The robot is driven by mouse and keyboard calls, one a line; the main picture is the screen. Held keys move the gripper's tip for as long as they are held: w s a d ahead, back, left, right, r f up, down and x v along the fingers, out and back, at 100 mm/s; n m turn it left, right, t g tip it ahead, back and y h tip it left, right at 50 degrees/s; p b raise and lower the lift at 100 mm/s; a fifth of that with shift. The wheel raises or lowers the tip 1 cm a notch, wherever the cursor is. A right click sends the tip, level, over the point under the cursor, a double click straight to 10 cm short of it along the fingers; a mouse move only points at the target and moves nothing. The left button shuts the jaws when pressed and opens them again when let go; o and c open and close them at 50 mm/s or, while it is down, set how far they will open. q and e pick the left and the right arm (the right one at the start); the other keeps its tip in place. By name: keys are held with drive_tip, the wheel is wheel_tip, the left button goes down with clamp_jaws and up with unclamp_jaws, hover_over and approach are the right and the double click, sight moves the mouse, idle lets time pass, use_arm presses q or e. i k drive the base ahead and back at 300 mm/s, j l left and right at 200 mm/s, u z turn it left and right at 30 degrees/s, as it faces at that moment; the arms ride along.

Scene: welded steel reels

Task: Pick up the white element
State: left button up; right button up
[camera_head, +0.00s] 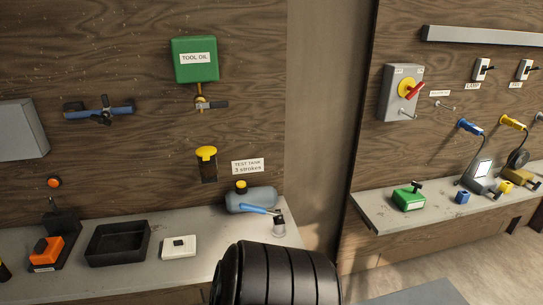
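A flat white block (179,246) with a small black piece on top lies on the left grey bench, just right of a black open tray (117,242). It is the white item that stands out on this bench, but I cannot tell if it is the element named. Neither of my grippers is in view.
An orange-and-black device (46,250) stands left of the tray. A grey-blue tank (250,199) with a yellow cap and a blue-handled tool (258,209) are at right. A black ribbed shape (275,275), unclear what, covers the front bench edge. A gap separates the right bench (385,217).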

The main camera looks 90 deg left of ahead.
sight(184, 247)
drive_tip(key=u, duration=3.55)
drive_tip(key=j+z, duration=0.25)
